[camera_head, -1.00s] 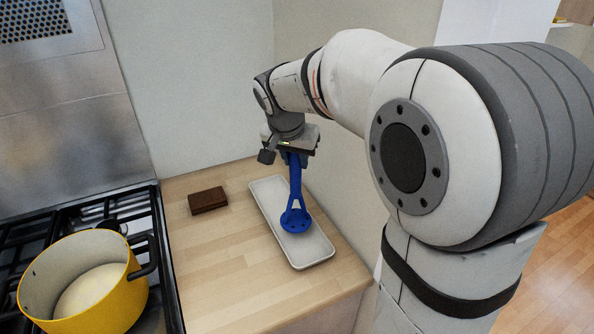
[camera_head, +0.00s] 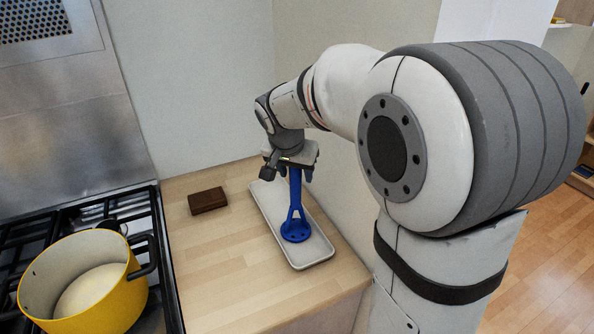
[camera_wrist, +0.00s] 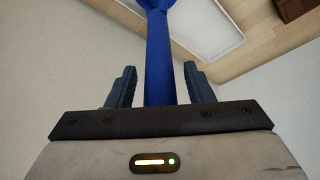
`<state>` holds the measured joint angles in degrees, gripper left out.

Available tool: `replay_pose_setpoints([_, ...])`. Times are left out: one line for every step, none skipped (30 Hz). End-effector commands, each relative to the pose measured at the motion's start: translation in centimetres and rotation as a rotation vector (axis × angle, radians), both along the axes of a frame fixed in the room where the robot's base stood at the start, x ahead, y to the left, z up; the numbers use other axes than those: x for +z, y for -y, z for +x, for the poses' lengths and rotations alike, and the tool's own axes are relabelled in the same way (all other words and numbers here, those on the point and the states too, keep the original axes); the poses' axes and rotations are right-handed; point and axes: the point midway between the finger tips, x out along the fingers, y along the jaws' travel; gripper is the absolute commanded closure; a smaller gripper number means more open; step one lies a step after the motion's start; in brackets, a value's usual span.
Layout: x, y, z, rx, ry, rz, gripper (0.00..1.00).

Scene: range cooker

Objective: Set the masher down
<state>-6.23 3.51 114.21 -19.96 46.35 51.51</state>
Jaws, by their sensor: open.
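The blue masher (camera_head: 295,210) stands roughly upright, its head on the pale tray (camera_head: 317,257) and its handle rising to my gripper (camera_head: 297,168). In the wrist view the handle (camera_wrist: 159,60) runs between the two fingers of my gripper (camera_wrist: 157,88), with a gap on each side. The fingers are open. The top end of the handle is hidden by the gripper. Part of the tray (camera_wrist: 215,30) shows at the top of the wrist view.
A dark brown block (camera_head: 207,201) lies on the wooden worktop (camera_head: 215,270) left of the tray. A yellow pot (camera_head: 85,285) stands on the black hob (camera_head: 30,235) at left. A wall rises close behind and to the right of the tray.

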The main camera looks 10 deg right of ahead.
Motion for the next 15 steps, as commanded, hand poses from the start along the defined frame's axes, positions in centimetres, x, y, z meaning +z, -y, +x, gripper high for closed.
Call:
replay_pose_setpoints([0.0, 0.0, 0.0, 0.0, 0.0, 0.0, 0.53])
replay_pose_setpoints([0.0, 0.0, 0.0, 0.0, 0.0, 0.0, 0.53])
replay_pose_setpoints([0.0, 0.0, 0.0, 0.0, 0.0, 0.0, 0.53])
replay_pose_setpoints([0.1, 0.0, 0.0, -0.001, 0.0, 0.0, 0.53])
replay_pose_setpoints([0.1, 0.0, 0.0, -0.001, 0.0, 0.0, 0.53])
replay_pose_setpoints([0.3, 0.0, 0.0, -0.001, 0.0, 0.0, 0.53])
replay_pose_setpoints([0.5, 0.0, 0.0, -0.001, 0.0, 0.0, 0.53])
replay_pose_setpoints([0.7, 0.0, -0.1, -0.001, 0.002, 0.0, 0.53])
replay_pose_setpoints([1.2, -0.2, -0.2, 0.0, 0.004, 0.0, 0.53])
replay_pose_setpoints([1.6, -0.3, -0.4, -0.001, 0.005, 0.0, 0.53])
replay_pose_setpoints([2.1, -0.4, -0.5, -0.001, 0.005, 0.001, 0.53])
replay_pose_setpoints([2.8, -0.6, -0.8, -0.002, 0.006, 0.001, 0.53])
replay_pose_setpoints([3.5, -0.7, -1.1, -0.001, 0.006, 0.002, 0.53])
replay_pose_setpoints([4.1, -0.9, -1.2, -0.001, 0.007, 0.001, 0.53])
replay_pose_setpoints([5.0, -1.1, -1.5, 0.0, 0.007, 0.001, 0.53])
